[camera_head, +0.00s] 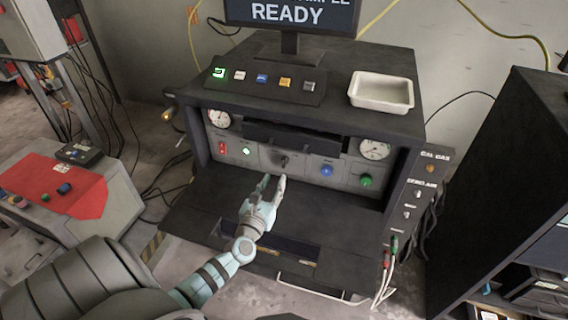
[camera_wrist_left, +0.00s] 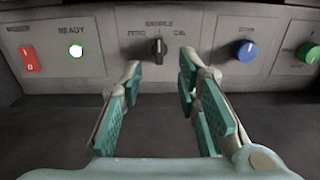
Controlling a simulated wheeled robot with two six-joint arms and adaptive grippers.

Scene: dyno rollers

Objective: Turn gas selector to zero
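The gas selector is a small black knob (camera_head: 284,160) in the middle of the grey front panel. In the left wrist view the knob (camera_wrist_left: 158,47) stands about upright, under a label that reads SAMPLE. My left gripper (camera_head: 273,183) is in front of the panel, just short of the knob. In the left wrist view its teal-padded fingers (camera_wrist_left: 160,85) are spread apart and empty, with the knob beyond the gap between them. My right gripper is not in view.
On the panel are a red switch (camera_wrist_left: 29,60), a lit green READY lamp (camera_wrist_left: 76,51), a blue knob (camera_wrist_left: 245,50) and a green knob (camera_wrist_left: 309,53). A dark shelf (camera_head: 325,203) lies below. A white tray (camera_head: 381,91) and a monitor (camera_head: 291,14) stand on top.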

